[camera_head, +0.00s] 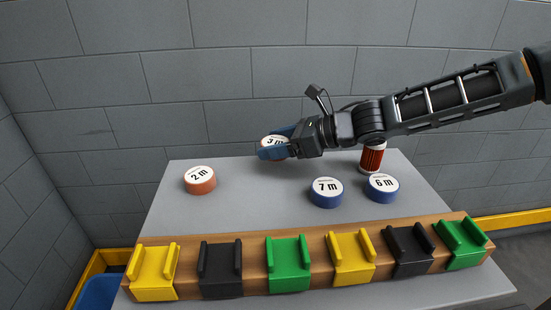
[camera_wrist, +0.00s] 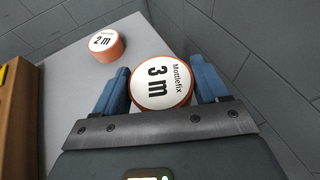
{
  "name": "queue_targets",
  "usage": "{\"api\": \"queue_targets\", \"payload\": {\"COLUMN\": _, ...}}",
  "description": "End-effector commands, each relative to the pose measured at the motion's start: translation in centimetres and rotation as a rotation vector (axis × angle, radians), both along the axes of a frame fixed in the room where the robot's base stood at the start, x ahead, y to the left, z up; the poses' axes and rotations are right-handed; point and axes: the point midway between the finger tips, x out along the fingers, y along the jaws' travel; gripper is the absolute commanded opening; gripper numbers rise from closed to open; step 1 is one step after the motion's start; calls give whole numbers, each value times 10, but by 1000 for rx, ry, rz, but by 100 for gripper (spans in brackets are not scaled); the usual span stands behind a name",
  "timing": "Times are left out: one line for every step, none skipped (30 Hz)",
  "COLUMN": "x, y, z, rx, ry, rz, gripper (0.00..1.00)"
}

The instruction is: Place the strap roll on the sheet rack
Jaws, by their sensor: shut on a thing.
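A strap roll marked 3 m (camera_head: 272,142), with a white top and an orange side, is between the blue fingers of my gripper (camera_head: 275,148), near the back of the grey table. It also shows in the wrist view (camera_wrist: 162,82), with one finger on each side. My gripper (camera_wrist: 163,90) is shut on it. Whether the roll touches the table is hidden. The rack (camera_head: 321,243) is a long wooden bar along the table's front with several yellow, black and green holders. The holders look empty.
An orange 2 m roll (camera_head: 200,180) stands at the left. Blue 7 m (camera_head: 326,193) and 6 m (camera_head: 382,188) rolls stand at the right. A red cylinder (camera_head: 372,160) stands behind them, under my arm. The table's middle (camera_head: 255,193) is clear. A grey wall rises behind.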

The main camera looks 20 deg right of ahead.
Motion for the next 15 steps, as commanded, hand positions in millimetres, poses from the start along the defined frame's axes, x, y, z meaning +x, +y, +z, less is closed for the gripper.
{"api": "queue_targets", "payload": {"x": 1, "y": 2, "z": -2, "rx": 1, "ry": 1, "rz": 0, "gripper": 41}}
{"api": "queue_targets", "payload": {"x": 2, "y": 2, "z": -3, "rx": 1, "ry": 1, "rz": -1, "gripper": 41}}
{"api": "queue_targets", "payload": {"x": 2, "y": 2, "z": -7, "rx": 1, "ry": 1, "rz": 0, "gripper": 41}}
{"api": "queue_targets", "payload": {"x": 2, "y": 2, "z": -11, "rx": 0, "ry": 2, "rz": -1, "gripper": 41}}
{"api": "queue_targets", "payload": {"x": 2, "y": 2, "z": -16, "rx": 1, "ry": 3, "rz": -2, "gripper": 41}}
{"api": "queue_targets", "payload": {"x": 2, "y": 2, "z": -22, "rx": 1, "ry": 3, "rz": -2, "gripper": 41}}
{"api": "queue_targets", "payload": {"x": 2, "y": 2, "z": -27, "rx": 1, "ry": 2, "rz": -2, "gripper": 41}}
{"api": "queue_targets", "payload": {"x": 2, "y": 2, "z": -30, "rx": 2, "ry": 2, "rz": -2, "gripper": 41}}
{"api": "queue_targets", "payload": {"x": 2, "y": 2, "z": -35, "rx": 0, "ry": 2, "rz": -2, "gripper": 41}}
{"api": "queue_targets", "payload": {"x": 2, "y": 2, "z": -37, "rx": 0, "ry": 1, "rz": -3, "gripper": 41}}
{"api": "queue_targets", "payload": {"x": 2, "y": 2, "z": -39, "rx": -1, "ry": 1, "rz": -2, "gripper": 41}}
{"api": "queue_targets", "payload": {"x": 2, "y": 2, "z": -41, "rx": 0, "ry": 1, "rz": -1, "gripper": 41}}
{"api": "queue_targets", "payload": {"x": 2, "y": 2, "z": -41, "rx": 0, "ry": 0, "rz": -1, "gripper": 41}}
{"api": "queue_targets", "payload": {"x": 2, "y": 2, "z": -42, "rx": 0, "ry": 0, "rz": -1, "gripper": 41}}
{"api": "queue_targets", "payload": {"x": 2, "y": 2, "z": -41, "rx": 0, "ry": -1, "rz": -2, "gripper": 41}}
